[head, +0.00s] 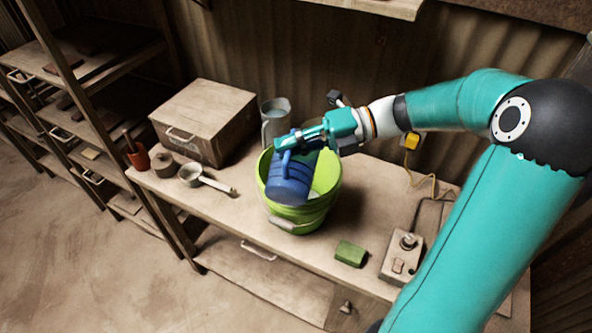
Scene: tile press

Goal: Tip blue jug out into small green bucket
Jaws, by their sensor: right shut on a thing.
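The blue jug (288,184) is tilted over the small green bucket (332,190), overlapping its opening. The bucket stands upright on the workbench. My right gripper (300,138) is shut on the blue jug near its handle, with its arm coming in from the right. The jug hides part of the bucket's inside, and I cannot see whether anything is flowing out or what is in the bucket. My left gripper is not in the view.
A grey jug (274,119) stands behind the bucket. A wooden box (204,119), a saucepan (192,175) and a terracotta pot (138,158) are to the left. A green sponge (350,253) and a switch box (401,258) lie to the right. Shelves line the left wall.

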